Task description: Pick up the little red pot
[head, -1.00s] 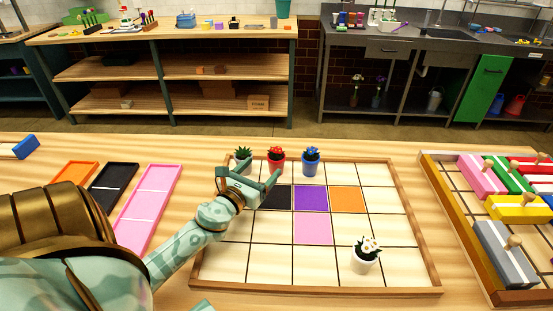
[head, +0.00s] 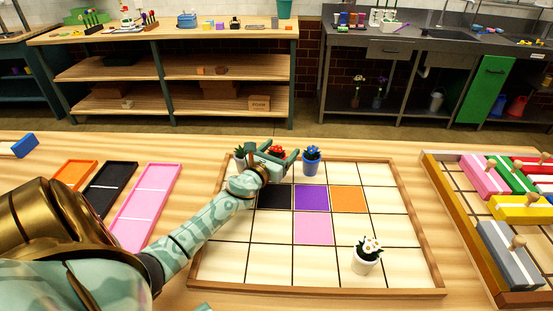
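The little red pot (head: 277,153) stands at the back edge of the gridded board (head: 342,260). Only its red-flowered top shows clearly in the head view; my gripper hides most of its body. My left gripper (head: 273,156) is at the pot, with its fingers apart, one on each side of it. I cannot tell whether the fingers touch it.
A blue pot (head: 311,161) stands close to the right of the red pot, and another plant (head: 240,156) close to its left. A white pot (head: 366,257) stands at the board's front right. A tray of coloured blocks (head: 437,205) lies at right.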

